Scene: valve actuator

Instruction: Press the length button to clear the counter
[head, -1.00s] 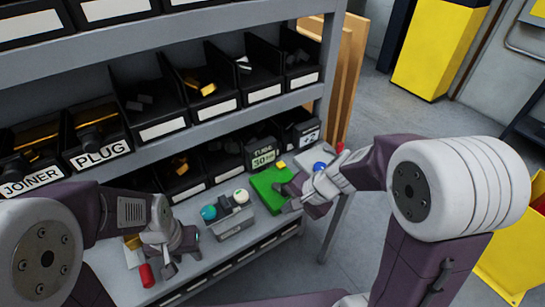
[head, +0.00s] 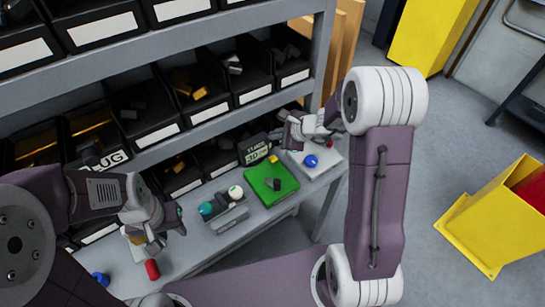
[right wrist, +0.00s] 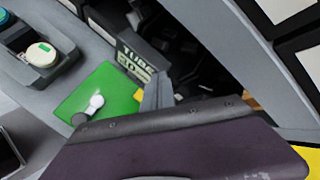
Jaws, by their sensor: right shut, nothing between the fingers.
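A small grey button box (head: 222,216) on the bench carries a teal button (head: 207,209) and a white button (head: 236,191). The white button also shows in the right wrist view (right wrist: 41,54), with a green mark on it. A dark TUBE display (head: 254,150) stands behind the green plate. It also shows in the right wrist view (right wrist: 138,62). I cannot tell which button is for length. My right gripper (head: 290,141) is shut and empty, partly in front of the displays and above the blue button (head: 311,160). My left gripper (head: 168,236) hangs over the bench's left; its fingers are unclear.
A green plate (head: 259,186) holds a small dark and pale part. A yellow piece (head: 272,158) lies behind it. A red cylinder (head: 152,269) and a blue knob (head: 101,279) are at the left. Shelves of black bins (head: 150,120) rise behind. A yellow crate (head: 480,225) stands right.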

